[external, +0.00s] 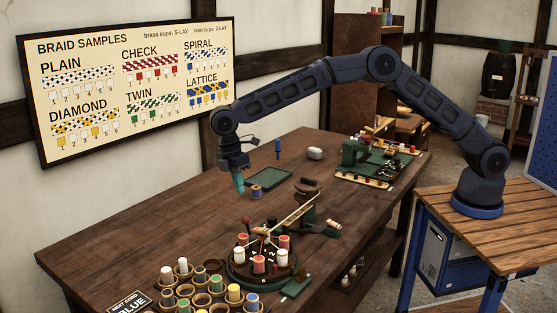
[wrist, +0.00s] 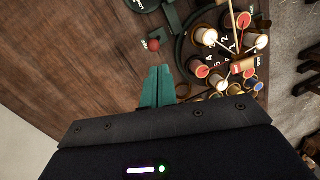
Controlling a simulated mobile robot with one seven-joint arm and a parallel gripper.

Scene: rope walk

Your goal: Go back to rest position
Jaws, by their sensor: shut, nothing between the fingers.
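My gripper (external: 238,182) hangs at the end of my arm, pointing down above the dark wooden table (external: 130,237). In the wrist view its two teal fingers (wrist: 158,85) lie together with nothing between them. In the external view it is left of the green tray (external: 270,178) and behind the round braiding stand (external: 262,278) with its red and white bobbins. My arm is stretched out from its blue base at the right, over the table.
A rack of cups with coloured spools (external: 193,290) stands at the front of the table. A green machine (external: 358,152) is at the back right. A blue bobbin (external: 278,147) stands near the far edge. The table's left part is bare. A sample board (external: 140,80) hangs behind.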

